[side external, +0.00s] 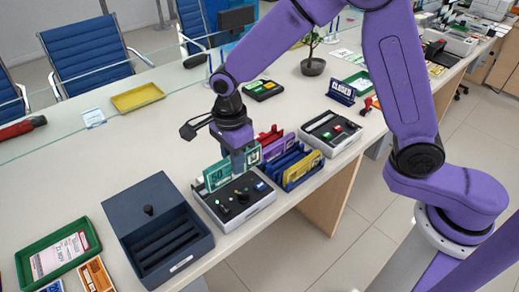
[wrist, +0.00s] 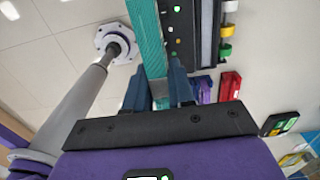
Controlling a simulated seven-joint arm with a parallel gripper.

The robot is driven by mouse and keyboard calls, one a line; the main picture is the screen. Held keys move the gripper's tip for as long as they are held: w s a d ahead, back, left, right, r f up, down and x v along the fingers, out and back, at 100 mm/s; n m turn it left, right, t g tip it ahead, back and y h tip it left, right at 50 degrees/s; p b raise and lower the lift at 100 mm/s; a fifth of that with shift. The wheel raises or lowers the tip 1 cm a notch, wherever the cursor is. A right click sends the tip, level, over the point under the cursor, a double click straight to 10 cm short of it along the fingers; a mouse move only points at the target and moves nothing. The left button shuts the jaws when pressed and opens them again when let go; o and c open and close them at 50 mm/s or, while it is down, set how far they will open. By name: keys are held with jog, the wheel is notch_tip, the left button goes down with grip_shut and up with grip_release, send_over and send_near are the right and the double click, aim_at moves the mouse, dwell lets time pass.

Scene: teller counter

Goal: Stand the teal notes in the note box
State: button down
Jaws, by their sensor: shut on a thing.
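My gripper (side external: 238,160) is shut on the teal notes (side external: 217,176), a flat upright bundle marked 50. The bundle shows on both sides of the fingers, above a grey-edged black tray. In the wrist view, the teal notes (wrist: 147,40) run up from between the fingers (wrist: 160,92). A dark blue-grey box (side external: 190,216) with long slots inside and a knobbed lid part stands to the left of the tray. A blue divided rack (side external: 283,166) holding yellow notes stands to the right. I cannot tell for sure which of these is the note box.
The black tray (side external: 258,203) holds small pegs and coloured pieces. A second similar tray (side external: 329,133) stands farther back right. A green tray (side external: 92,233) lies at the front left. A yellow tray (side external: 137,97) and a potted plant (side external: 312,66) stand farther back. The counter's left middle is clear.

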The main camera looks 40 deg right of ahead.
jog(key=a+f, duration=0.4)
jog(key=a, duration=0.6)
jog(key=a+f, duration=0.4)
jog(key=a, duration=0.5)
jog(key=shift+a+f, duration=0.3)
jog(key=shift+a, duration=0.1)
jog(key=shift+f, duration=0.1)
jog(key=shift+f, duration=2.35)
jog(key=shift+f, duration=0.25)
jog(key=shift+f, duration=0.9)
jog(key=c, duration=0.9)
grip_release()
